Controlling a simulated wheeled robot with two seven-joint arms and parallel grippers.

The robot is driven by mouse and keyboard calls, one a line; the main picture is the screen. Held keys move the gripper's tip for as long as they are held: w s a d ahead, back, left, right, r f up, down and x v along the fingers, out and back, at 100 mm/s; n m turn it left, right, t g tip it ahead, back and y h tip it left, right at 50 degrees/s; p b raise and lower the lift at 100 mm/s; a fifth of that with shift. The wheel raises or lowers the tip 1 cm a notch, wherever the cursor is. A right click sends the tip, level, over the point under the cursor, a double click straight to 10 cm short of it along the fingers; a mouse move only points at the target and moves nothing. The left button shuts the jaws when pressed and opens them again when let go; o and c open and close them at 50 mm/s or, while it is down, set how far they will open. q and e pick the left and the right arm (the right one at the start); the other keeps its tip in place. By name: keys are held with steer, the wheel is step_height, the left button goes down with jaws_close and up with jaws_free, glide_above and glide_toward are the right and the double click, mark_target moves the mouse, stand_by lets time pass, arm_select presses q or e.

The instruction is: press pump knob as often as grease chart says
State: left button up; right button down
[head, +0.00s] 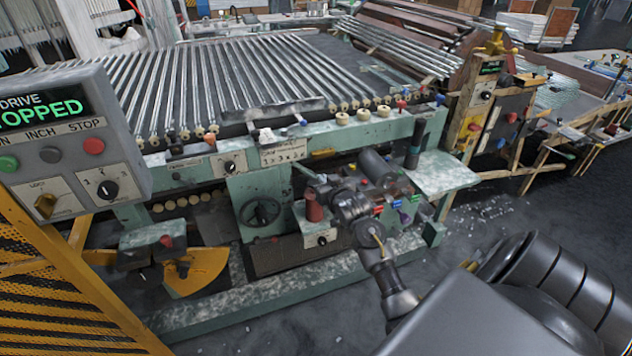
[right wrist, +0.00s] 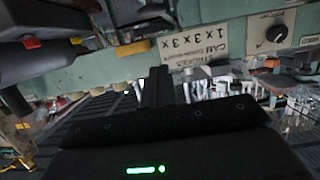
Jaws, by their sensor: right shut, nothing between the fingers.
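The red pump knob (head: 313,206) stands upright on a small green box with a dial, low at the front of the machine in the head view. My right gripper (head: 322,189) is just above and to the right of the knob; I cannot tell whether it touches. Its dark fingers (right wrist: 155,88) are shut and empty in the right wrist view. The grease chart (head: 284,153) is a pale plate on the green rail above the knob. My left gripper is not in view.
A control box (head: 75,140) reading STOPPED hangs at the left, above a yellow mesh guard (head: 60,285). A handwheel (head: 260,212) is left of the knob. A grey cylinder (head: 376,166) is close at its right.

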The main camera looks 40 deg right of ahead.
glide_above(317, 181)
steer(key=s+a, duration=0.2)
steer(key=shift+w+d+f, duration=0.1)
steer(key=shift+d+f, duration=0.05)
steer(key=shift+f, duration=0.7)
step_height(317, 181, down, 2)
steer(key=shift+w+f, duration=0.1)
steer(key=shift+f, duration=1)
